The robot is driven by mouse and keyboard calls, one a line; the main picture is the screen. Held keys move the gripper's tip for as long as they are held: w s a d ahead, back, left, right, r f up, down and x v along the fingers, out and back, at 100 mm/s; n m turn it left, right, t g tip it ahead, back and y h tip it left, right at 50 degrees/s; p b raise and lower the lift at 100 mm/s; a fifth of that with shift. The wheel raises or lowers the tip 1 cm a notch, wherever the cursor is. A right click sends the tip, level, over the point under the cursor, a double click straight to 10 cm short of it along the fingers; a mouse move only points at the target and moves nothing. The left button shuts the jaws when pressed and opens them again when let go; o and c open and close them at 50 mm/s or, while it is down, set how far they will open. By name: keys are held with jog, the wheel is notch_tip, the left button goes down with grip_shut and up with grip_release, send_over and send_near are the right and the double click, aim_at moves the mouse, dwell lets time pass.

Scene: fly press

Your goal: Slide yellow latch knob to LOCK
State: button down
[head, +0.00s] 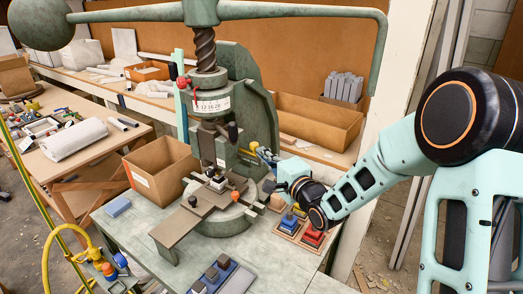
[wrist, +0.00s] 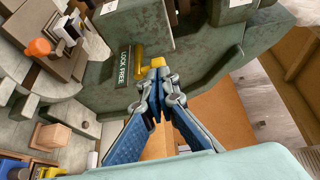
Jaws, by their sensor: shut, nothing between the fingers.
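The yellow latch knob (wrist: 158,62) shows in the wrist view on the side of the green press, on a yellow bar beside a dark label plate (wrist: 124,63) reading LOCK and FREE. In the head view the knob (head: 254,146) is small, at the right of the press column. My gripper (wrist: 161,86) is shut and empty, its blue fingers together with the tips right at the knob. I cannot tell whether they touch it. It also shows in the head view (head: 266,157), reaching in from the right. Which word the knob stands at is unclear.
The green fly press (head: 260,110) stands on a bench (head: 133,235). A cardboard box (head: 160,166) is left of it. Wooden trays with blue and red blocks (head: 314,238) lie below my wrist. A large open box (head: 318,122) stands behind.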

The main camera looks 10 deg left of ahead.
aim_at(251, 147)
jog(key=shift+w+a, duration=0.5)
jog(key=shift+w, duration=0.05)
jog(key=shift+w+a+f+b, duration=0.1)
jog(key=shift+w+a+b, duration=0.2)
jog(key=shift+a, duration=0.35)
jog(key=shift+w+a+b, duration=0.1)
jog(key=shift+a+b, duration=0.25)
jog(key=shift+a, duration=0.25)
jog(key=shift+s+d, duration=0.1)
